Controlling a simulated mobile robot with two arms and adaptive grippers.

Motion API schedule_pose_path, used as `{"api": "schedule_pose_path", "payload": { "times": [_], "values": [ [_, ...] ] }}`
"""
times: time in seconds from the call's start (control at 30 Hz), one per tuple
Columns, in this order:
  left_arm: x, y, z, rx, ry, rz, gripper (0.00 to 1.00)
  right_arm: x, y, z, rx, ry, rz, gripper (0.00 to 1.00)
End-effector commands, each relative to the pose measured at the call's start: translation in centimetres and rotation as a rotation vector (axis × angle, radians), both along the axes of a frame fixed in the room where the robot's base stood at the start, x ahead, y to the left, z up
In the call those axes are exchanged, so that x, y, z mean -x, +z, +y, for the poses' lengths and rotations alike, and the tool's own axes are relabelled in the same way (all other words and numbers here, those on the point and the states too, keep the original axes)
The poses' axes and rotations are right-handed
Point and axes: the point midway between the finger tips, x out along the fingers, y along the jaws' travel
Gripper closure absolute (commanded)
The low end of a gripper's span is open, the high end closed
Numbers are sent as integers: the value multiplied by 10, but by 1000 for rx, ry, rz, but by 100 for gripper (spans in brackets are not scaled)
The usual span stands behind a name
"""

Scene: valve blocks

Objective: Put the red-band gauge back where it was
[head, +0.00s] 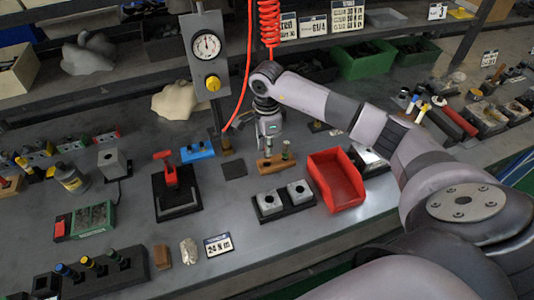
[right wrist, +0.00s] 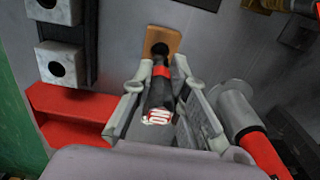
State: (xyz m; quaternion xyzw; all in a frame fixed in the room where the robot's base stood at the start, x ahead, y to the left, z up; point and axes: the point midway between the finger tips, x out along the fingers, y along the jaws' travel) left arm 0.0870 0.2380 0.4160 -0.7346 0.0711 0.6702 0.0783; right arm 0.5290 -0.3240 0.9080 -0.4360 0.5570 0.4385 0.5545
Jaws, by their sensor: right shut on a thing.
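My right gripper (head: 270,140) is over the small wooden block (head: 265,166) on the bench in the head view. In the right wrist view my right gripper (right wrist: 160,95) is shut on the red-band gauge (right wrist: 158,88), a dark cylinder with a red ring and a white-and-red lettered end. The gauge points at the wooden block (right wrist: 172,36), where a dark round hole shows. I cannot tell whether its far end is in the block or just above it. My left gripper is not in view.
A red bin (head: 336,180) and two pale bored blocks (head: 284,198) on a black base stand close by. A dial gauge post (head: 207,58) and red coiled hose (head: 268,22) are behind. The bench between is clear.

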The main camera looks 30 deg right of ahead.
Motion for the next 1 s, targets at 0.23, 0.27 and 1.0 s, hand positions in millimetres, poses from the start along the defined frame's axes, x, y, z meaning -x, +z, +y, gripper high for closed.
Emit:
{"api": "schedule_pose_path", "payload": {
  "times": [0.23, 0.27, 1.0],
  "values": [
    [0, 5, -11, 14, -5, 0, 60, 1, -20, 0, 0, 0, 3, 100],
    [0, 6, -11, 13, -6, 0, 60, 1, -24, 0, 0, -1, 3, 100],
    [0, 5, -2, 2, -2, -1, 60, 0, -52, 0, 0, 1, -1, 73]
  ]
}}
